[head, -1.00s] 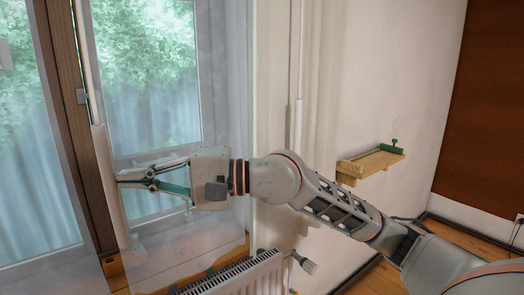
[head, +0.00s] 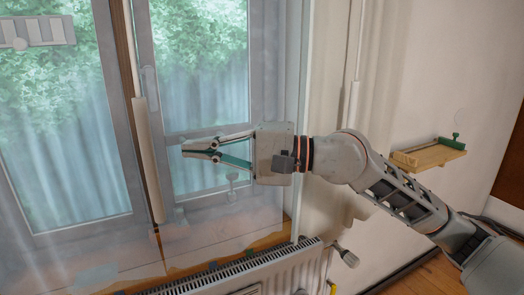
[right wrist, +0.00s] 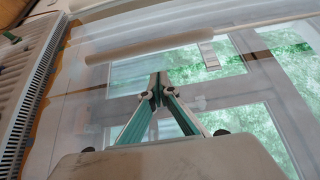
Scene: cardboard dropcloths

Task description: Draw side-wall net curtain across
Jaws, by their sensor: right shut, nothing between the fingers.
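The sheer net curtain (head: 215,215) hangs over the window panes. A narrow bare strip of brown frame (head: 124,50) shows between veiled areas left and right of it. A pale rod (head: 148,160) hangs upright along the curtain's edge by this strip. It also shows in the right wrist view (right wrist: 150,42). My right gripper (head: 184,152) is shut and empty, just right of the rod with a visible gap between them. In the right wrist view its closed fingertips (right wrist: 158,76) point toward the rod and look apart from it. My left gripper is not in view.
A white radiator (head: 240,275) stands below the window, with a valve (head: 347,257) at its right end. A small wooden shelf (head: 427,155) with a green item juts from the right wall. A pale slotted piece (head: 40,32) at upper left is unclear.

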